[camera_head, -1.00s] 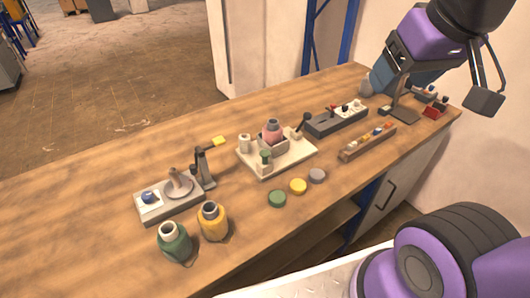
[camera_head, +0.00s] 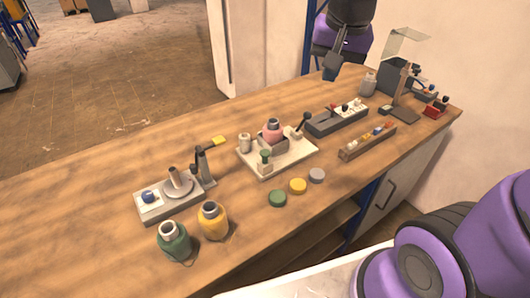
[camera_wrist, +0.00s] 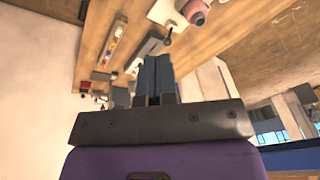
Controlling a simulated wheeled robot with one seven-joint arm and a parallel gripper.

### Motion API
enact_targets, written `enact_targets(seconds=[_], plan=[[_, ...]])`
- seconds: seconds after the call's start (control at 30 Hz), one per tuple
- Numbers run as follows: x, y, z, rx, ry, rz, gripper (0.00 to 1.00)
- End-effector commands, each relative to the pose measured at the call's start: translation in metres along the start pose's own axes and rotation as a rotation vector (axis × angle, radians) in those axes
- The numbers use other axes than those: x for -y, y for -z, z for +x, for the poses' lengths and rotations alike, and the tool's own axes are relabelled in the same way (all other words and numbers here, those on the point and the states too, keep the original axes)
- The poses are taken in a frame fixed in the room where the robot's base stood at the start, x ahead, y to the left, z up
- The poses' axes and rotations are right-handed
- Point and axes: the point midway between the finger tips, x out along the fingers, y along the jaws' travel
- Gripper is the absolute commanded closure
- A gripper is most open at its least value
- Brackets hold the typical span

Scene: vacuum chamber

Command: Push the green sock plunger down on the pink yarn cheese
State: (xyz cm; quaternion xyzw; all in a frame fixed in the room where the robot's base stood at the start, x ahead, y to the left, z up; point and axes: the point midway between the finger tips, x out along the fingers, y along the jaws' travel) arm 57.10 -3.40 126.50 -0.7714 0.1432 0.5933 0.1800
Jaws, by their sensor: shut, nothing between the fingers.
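The pink yarn cheese (camera_head: 273,136) stands in a grey holder on a cream base plate (camera_head: 292,158) near the middle of the table. It also shows at the top of the wrist view (camera_wrist: 196,12). The green sock plunger (camera_head: 265,155) is a small green-topped post at the front of that base plate, beside the pink yarn. My gripper (camera_head: 330,73) is up behind the table's back edge, to the right of the yarn and apart from it. In the wrist view its dark fingers (camera_wrist: 155,72) are together and empty.
Green (camera_head: 173,242) and yellow (camera_head: 212,221) yarn cheeses stand at the front left, near a device with a yellow-tipped lever (camera_head: 219,141). Green, yellow and grey discs (camera_head: 298,186) lie in front. A grey control box (camera_head: 337,118) and a wooden rack (camera_head: 368,142) stand to the right.

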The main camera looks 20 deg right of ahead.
Motion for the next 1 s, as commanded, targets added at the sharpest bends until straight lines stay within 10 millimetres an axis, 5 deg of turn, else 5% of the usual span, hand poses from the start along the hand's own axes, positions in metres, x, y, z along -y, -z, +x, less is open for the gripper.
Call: enact_targets(seconds=[0.5,1.0], plan=[[0.058,0.036,0.106,0.139,-0.06,0.318,1.0],[0.101,0.039,0.218,0.26,-0.133,0.617,1.0]])
